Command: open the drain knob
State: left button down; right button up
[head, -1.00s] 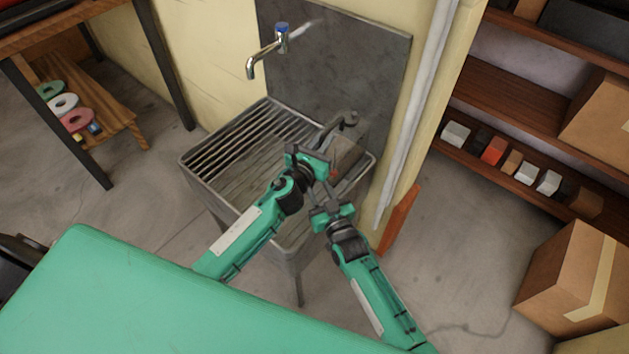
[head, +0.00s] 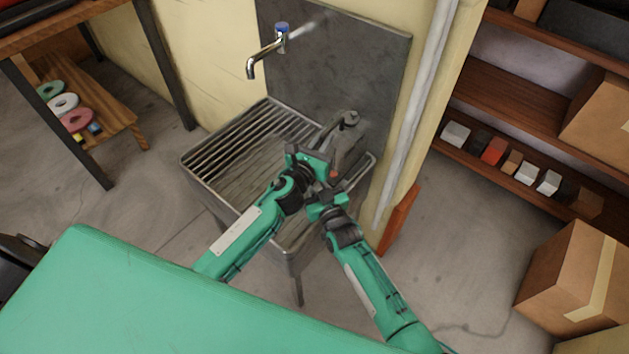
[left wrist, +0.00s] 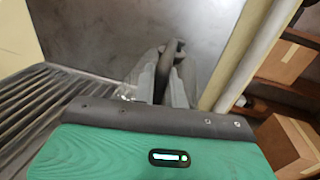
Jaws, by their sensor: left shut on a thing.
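My left gripper (head: 328,150) is over the right part of the metal sink (head: 189,166). In the left wrist view its fingers (left wrist: 168,80) are shut on a dark grey bar (left wrist: 174,47) with a rounded top, which looks like part of the grey fitting (head: 347,118) at the sink's back. A small red part (head: 333,173) shows between my two grippers; I cannot tell whether it is the drain knob. My right gripper (head: 347,178) is just below and right of it, its fingers spread. The arms hide much of the sink's right side.
A chrome tap (head: 265,55) with a blue cap is on the wall above. A ribbed rack (head: 235,135) covers the sink's left part. A pale pipe (head: 415,115) and a shelf (head: 520,130) stand to the right. A cardboard box (head: 575,280) is on the floor.

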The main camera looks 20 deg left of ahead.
jog(key=shift+w+r+y, duration=0.1)
jog(key=shift+y, duration=0.2)
jog(key=shift+w+n+g+y, duration=0.15)
jog(key=shift+n+g+y, duration=0.85)
jog(key=shift+n+g, duration=0.35)
jog(key=shift+w+d+n+g+y, duration=0.1)
jog(key=shift+n+g+y, duration=0.6)
jog(key=shift+g, duration=0.45)
jog(key=shift+w+d+n+g+y, duration=0.1)
jog(key=shift+n+g+y, duration=0.4)
jog(key=shift+n+g, duration=0.5)
jog(key=shift+g, duration=0.6)
jog(key=o, duration=0.7)
jog(key=shift+d, duration=0.2)
